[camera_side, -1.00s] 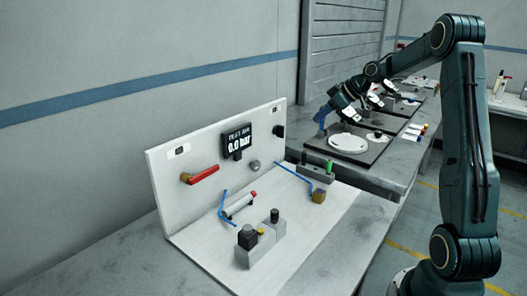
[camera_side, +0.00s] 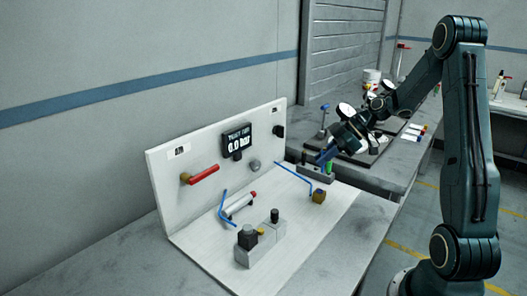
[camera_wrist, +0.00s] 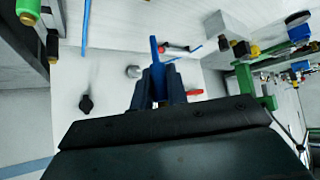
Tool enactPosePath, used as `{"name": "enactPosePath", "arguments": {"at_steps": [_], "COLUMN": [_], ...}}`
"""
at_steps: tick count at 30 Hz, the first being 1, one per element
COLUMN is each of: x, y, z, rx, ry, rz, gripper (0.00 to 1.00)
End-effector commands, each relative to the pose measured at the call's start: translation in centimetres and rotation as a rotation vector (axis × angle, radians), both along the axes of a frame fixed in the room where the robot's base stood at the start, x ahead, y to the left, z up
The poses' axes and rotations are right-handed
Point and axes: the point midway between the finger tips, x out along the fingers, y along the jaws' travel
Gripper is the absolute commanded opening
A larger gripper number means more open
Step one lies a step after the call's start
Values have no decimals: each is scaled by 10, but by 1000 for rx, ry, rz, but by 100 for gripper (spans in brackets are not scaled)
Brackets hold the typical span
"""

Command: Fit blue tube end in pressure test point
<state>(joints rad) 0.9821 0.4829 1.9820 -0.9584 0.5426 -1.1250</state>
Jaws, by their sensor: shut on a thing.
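My gripper (camera_side: 327,158) hangs over the back right corner of the white board, close to the dark rack. In the wrist view its dark blue jaws (camera_wrist: 158,85) are shut on a narrow blue piece (camera_wrist: 155,50), seemingly the blue tube; its end sticks out past the jaws. Two other blue tubes lie on the board: a bent one (camera_side: 222,212) at the left and one (camera_side: 293,178) running toward a brass block (camera_side: 319,196). A round silver fitting (camera_side: 254,165) sits on the upright panel, also visible in the wrist view (camera_wrist: 133,71). I cannot tell which fitting is the test point.
A grey block (camera_side: 262,247) with black caps stands at the front. A dark rack (camera_side: 313,173) holds a green piece. The board's right front is clear.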

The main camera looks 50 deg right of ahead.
Motion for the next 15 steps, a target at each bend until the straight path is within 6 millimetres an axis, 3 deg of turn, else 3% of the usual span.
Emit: {"name": "enactPosePath", "arguments": {"at_steps": [15], "x": [1], "y": [0], "z": [-10], "rx": [2], "ry": [-1], "rz": [-1], "gripper": [0]}}
